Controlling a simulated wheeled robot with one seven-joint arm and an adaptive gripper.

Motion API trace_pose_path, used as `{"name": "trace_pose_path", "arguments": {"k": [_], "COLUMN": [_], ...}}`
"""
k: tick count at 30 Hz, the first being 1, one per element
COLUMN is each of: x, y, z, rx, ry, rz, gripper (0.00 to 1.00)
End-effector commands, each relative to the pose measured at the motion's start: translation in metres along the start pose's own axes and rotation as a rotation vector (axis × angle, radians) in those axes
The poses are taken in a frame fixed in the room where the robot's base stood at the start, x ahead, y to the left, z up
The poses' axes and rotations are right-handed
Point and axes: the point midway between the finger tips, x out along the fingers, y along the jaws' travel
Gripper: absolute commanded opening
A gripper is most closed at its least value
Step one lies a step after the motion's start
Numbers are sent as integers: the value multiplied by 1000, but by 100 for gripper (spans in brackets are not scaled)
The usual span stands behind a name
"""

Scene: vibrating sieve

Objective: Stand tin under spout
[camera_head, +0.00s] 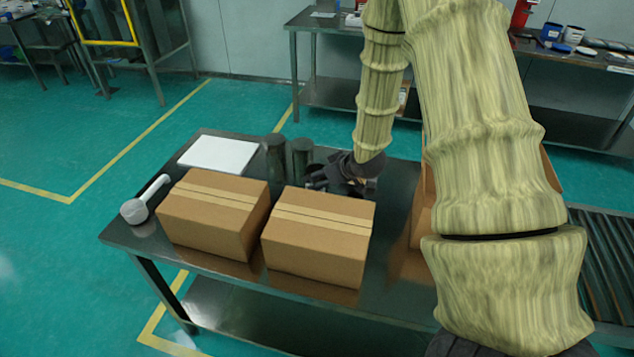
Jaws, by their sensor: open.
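Two dark greenish-grey cylinders (276,154), which may be tins, stand upright side by side at the back of the metal table; the right one (302,156) is nearest my gripper. My gripper (318,180) is open, low over the table behind the right cardboard box, with its fingers toward the left. It is just right of and in front of the right cylinder. Whether it touches that cylinder cannot be told. No spout or sieve can be made out.
Two closed cardboard boxes (213,212) and (318,235) fill the table's front. A white board (218,154) lies at the back left, and a white-handled tool (146,201) at the left edge. A carton (421,218) and roller conveyor (603,265) are at right, partly behind my arm.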

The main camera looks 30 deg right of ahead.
Motion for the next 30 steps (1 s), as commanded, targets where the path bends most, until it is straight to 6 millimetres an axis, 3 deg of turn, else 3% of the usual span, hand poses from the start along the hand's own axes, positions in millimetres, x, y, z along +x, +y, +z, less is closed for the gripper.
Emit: {"name": "trace_pose_path", "arguments": {"k": [12, 23, 25, 30], "x": [41, 47, 47, 47], "y": [3, 3, 3, 3], "z": [-5, -5, -5, -5], "rx": [-2, -1, -1, -1], "ry": [-1, 0, 0, 0], "rz": [-1, -1, -1, -1], "gripper": [86, 86, 79, 48]}}
